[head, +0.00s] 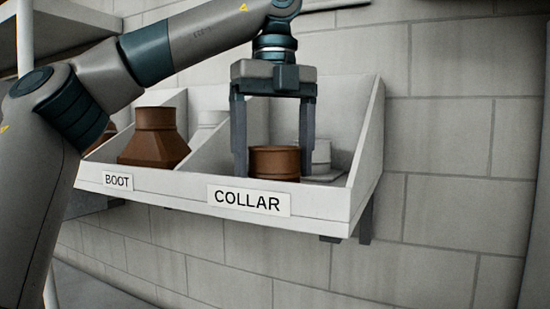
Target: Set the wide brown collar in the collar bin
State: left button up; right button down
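The wide brown collar (274,163) is low inside the compartment labelled COLLAR, behind its front lip. Its lower edge is hidden, so I cannot tell whether it rests on the floor. My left gripper (272,165) points down from above, its two fingers spread wide on either side of the collar. No clear gap shows between fingers and collar, so it looks gripped. The collar bin (330,212) is a white, slanted-sided compartment on the wall. My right gripper is out of view.
A light grey collar-like piece (320,152) sits right of the brown collar in the same bin. A block wall (450,150) stands behind; space right of the bin is free.

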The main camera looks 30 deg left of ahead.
pick_arm(q)
jog(key=shift+r, duration=0.1)
jog(key=shift+r, duration=3.85)
jog(key=shift+f, duration=0.1)
